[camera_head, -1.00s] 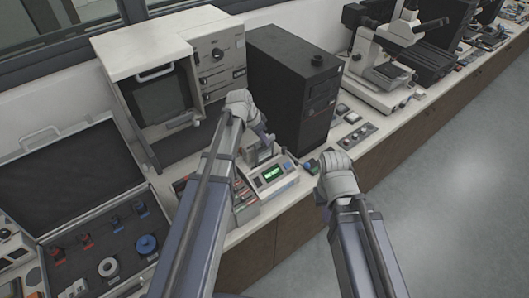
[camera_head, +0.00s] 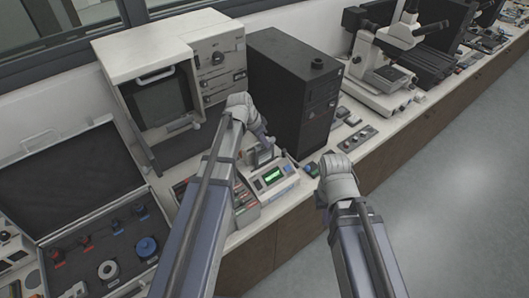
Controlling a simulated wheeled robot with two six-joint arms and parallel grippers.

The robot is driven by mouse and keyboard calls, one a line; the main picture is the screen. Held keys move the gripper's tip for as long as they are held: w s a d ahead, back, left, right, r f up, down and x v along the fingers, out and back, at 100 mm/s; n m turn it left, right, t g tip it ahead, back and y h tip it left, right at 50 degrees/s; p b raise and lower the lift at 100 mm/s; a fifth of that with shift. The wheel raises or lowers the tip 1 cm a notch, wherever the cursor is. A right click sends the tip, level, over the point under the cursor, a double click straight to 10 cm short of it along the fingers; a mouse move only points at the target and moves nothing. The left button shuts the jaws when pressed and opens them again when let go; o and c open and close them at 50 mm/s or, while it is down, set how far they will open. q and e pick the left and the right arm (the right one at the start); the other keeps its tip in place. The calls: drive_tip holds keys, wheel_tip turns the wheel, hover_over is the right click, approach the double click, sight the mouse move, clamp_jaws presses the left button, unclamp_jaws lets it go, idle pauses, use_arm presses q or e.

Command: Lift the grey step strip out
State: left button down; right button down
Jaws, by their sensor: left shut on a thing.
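A white instrument with a green display (camera_head: 272,176) stands on the bench in front of the black tower. My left gripper (camera_head: 264,142) is low over the back of this instrument, pointing down, mostly hidden by its own wrist. It is shut on a small grey piece, taken to be the grey step strip (camera_head: 264,156); the strip's outline is small and partly hidden. I cannot tell whether it is clear of the instrument. My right gripper (camera_head: 330,174) is near the bench's front edge, right of the instrument; its fingers are hidden behind the wrist.
The black tower (camera_head: 292,90) stands close behind my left gripper. A white cabinet (camera_head: 165,90) is left of it. An open case (camera_head: 78,180) with several parts lies at the left. A microscope (camera_head: 385,75) stands at the right. Open floor (camera_head: 440,190) lies beyond the bench edge.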

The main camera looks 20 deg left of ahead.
use_arm(q)
drive_tip(key=shift+r, duration=0.1)
wheel_tip(320, 180, up, 10)
drive_tip(key=p, duration=1)
